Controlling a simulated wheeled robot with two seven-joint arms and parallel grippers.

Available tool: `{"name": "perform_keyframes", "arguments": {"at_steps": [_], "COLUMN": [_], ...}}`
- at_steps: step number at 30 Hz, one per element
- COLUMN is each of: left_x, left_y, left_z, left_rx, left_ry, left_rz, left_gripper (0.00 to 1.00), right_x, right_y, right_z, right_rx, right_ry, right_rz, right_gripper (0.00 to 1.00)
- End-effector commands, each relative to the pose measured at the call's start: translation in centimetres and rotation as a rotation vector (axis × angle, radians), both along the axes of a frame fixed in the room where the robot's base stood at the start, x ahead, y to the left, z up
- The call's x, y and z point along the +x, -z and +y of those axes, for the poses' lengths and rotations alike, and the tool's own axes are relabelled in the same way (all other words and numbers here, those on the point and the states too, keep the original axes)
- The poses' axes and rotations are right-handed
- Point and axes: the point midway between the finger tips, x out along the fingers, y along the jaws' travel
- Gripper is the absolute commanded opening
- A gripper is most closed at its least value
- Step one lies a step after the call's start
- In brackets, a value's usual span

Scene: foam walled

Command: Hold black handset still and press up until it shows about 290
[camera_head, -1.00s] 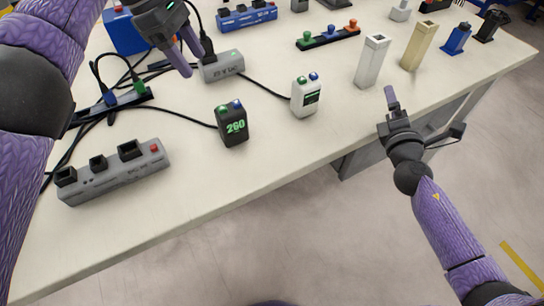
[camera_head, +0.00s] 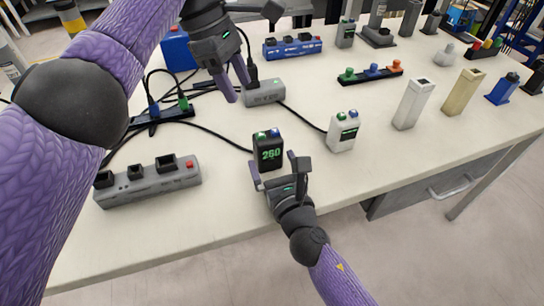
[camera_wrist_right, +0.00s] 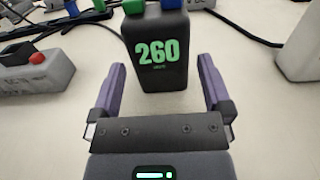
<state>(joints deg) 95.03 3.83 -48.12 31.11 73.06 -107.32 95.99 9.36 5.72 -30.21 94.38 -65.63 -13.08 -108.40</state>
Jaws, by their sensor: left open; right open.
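The black handset (camera_head: 268,154) stands upright on the table and shows 260 in green digits. It has a green button (camera_head: 261,135) and a blue button (camera_head: 275,132) on top. In the right wrist view the handset (camera_wrist_right: 158,75) stands just ahead, between the lines of the two fingers. My right gripper (camera_head: 275,172) is open, in front of the handset; whether a finger touches it I cannot tell. It also shows open in the right wrist view (camera_wrist_right: 167,90). My left gripper (camera_head: 240,86) is open and empty, above and left of the handset.
A white handset (camera_head: 342,132) stands right of the black one. A grey power strip (camera_head: 150,186) lies at the left, and a grey box (camera_head: 265,93) with a plugged cable lies behind. A cable (camera_head: 222,138) runs to the black handset. The table front is clear.

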Motion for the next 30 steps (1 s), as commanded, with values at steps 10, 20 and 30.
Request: {"name": "perform_keyframes", "arguments": {"at_steps": [10,20,30], "left_x": [0.0,0.0,0.0], "left_y": [0.0,0.0,0.0], "left_z": [0.0,0.0,0.0], "left_rx": [0.000,0.000,0.000], "left_ry": [0.000,0.000,0.000], "left_rz": [0.000,0.000,0.000], "left_gripper": [0.59,0.59,0.42], "right_x": [3.6,3.6,3.6], "right_y": [0.0,0.0,0.0], "right_z": [1.2,1.1,1.1], "right_rx": [0.001,0.001,0.001], "right_ry": [0.001,0.002,0.002], "right_rz": [0.000,0.000,0.000], "right_gripper": [1.00,0.66,0.13]}}
